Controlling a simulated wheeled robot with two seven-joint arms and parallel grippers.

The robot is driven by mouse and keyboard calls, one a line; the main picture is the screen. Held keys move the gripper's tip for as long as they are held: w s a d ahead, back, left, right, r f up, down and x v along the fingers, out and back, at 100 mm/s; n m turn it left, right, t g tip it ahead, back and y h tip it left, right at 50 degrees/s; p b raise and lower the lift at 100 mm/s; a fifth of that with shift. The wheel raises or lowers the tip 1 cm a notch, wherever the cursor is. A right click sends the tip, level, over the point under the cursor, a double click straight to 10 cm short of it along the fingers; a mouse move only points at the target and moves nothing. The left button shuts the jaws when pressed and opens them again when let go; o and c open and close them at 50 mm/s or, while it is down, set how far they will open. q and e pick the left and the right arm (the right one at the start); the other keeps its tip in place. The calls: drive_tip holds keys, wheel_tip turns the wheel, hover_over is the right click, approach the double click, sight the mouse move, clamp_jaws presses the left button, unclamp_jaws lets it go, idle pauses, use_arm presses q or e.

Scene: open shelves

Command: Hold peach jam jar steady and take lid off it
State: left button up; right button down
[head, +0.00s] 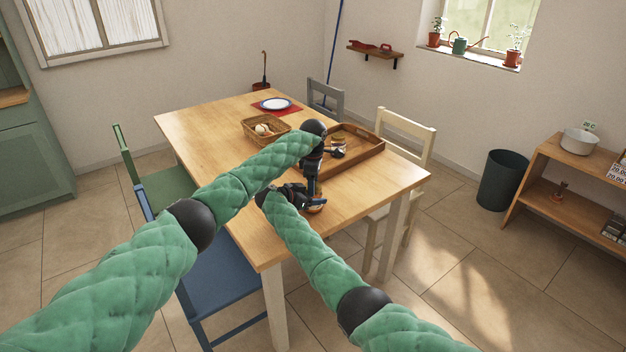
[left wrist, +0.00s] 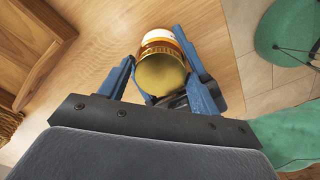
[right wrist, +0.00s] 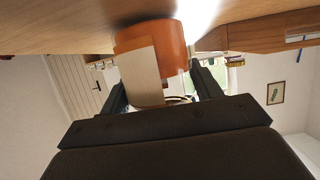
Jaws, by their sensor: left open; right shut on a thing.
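The peach jam jar (head: 316,209) stands near the table's front right edge, mostly hidden by my grippers in the head view. In the left wrist view its gold lid (left wrist: 162,75) is on the jar and lies between the blue fingers of my open left gripper (left wrist: 160,62), which points down from above. In the right wrist view, turned upside down, the orange jar body (right wrist: 181,45) with a beige label (right wrist: 143,76) is between the dark fingers of my right gripper (right wrist: 160,82). That gripper is shut on the jar from the side.
A wooden tray (head: 372,142) lies just behind, with a small jar-like thing (head: 338,142) in it. A wicker basket (head: 258,135) and a plate (head: 275,104) on a red mat are farther back. The table's left part is clear. Chairs stand around it.

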use_arm(q)
drive_tip(key=c, duration=0.8)
drive_tip(key=n, duration=0.4)
drive_tip(key=shift+n, duration=0.4)
drive_tip(key=n, duration=0.4)
drive_tip(key=shift+r, duration=0.1)
drive_tip(key=n, duration=1)
drive_tip(key=shift+w, duration=0.1)
drive_tip(key=o, duration=1.1)
